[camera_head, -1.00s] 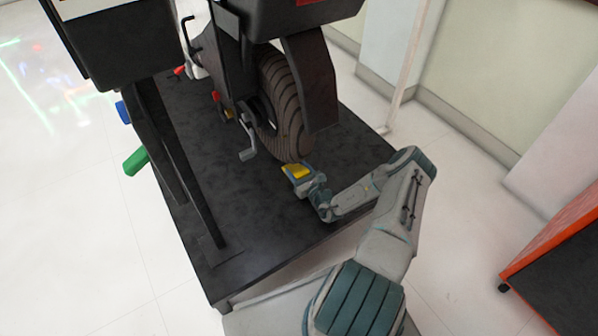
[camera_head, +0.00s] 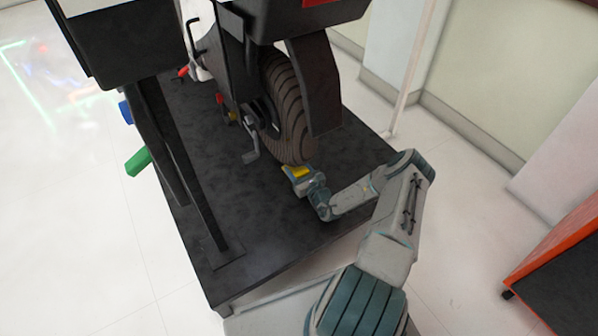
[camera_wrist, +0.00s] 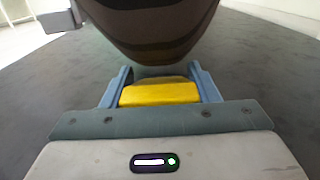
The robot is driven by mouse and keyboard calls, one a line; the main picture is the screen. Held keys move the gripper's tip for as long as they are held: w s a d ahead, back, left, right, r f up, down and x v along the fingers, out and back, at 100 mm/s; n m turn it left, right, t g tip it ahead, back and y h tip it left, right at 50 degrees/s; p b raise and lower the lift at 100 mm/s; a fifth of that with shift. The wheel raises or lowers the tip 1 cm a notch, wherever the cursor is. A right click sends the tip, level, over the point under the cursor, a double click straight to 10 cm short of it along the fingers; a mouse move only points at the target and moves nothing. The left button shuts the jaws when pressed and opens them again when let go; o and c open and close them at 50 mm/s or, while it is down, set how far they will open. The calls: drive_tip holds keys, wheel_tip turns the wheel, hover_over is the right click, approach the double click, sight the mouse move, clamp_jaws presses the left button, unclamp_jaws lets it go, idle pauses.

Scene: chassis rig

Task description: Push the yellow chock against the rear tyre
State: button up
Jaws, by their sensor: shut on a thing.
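The yellow chock (camera_head: 298,173) is low on the dark platform, right at the foot of the rear tyre (camera_head: 286,112). In the wrist view the chock (camera_wrist: 160,93) lies between the two blue fingers of my gripper (camera_wrist: 162,82), which is shut on it. The tyre (camera_wrist: 150,30) hangs just beyond the chock in that view. They look very close; I cannot tell for sure whether they touch. In the head view my gripper (camera_head: 301,175) reaches in from the right and partly hides the chock.
The dark platform (camera_head: 255,225) has clear room in front of the tyre. A black post (camera_head: 180,150) stands at the left, and a pedal-like lever (camera_head: 250,148) juts out beside the wheel. A red-edged cabinet (camera_head: 565,245) stands at the far right.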

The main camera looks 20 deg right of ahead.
drive_tip(key=shift+w+a+b, duration=0.2)
drive_tip(key=shift+w+b, duration=0.15)
drive_tip(key=shift+w, duration=0.7)
drive_tip(key=shift+w+a+b, duration=0.2)
drive_tip(key=shift+w+b, duration=0.1)
drive_tip(key=shift+w, duration=0.7)
drive_tip(key=o, duration=1.4)
drive_tip(key=shift+r, duration=0.1)
